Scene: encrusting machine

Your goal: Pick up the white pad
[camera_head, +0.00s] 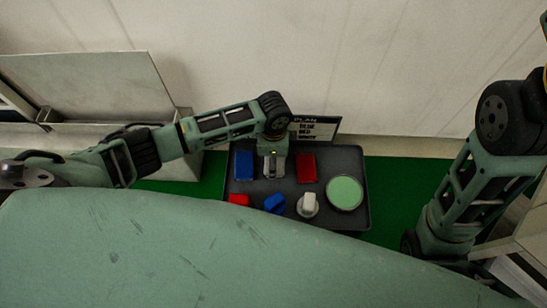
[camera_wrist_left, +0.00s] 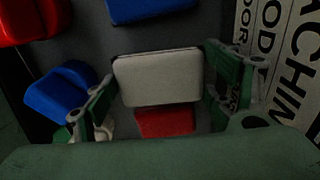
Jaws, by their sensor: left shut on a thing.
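In the left wrist view the white pad (camera_wrist_left: 157,76) is a rounded, off-white block between the two fingers of my left gripper (camera_wrist_left: 168,92). The gripper is shut on it, one finger at each end. In the head view my left gripper (camera_head: 272,167) is over the tray, between the blue pad (camera_head: 244,165) and the red pad (camera_head: 306,168). The white pad is mostly hidden there by the gripper. I cannot tell whether the pad is clear of the tray. My right arm is at the right edge of the head view, and its gripper does not show.
The dark tray (camera_head: 362,215) also holds a red knob (camera_head: 238,199), a blue knob (camera_head: 275,203), a white knob (camera_head: 308,206) and a pale green disc (camera_head: 345,192). A PLAN sign (camera_head: 318,127) stands behind it. A wall is at the back.

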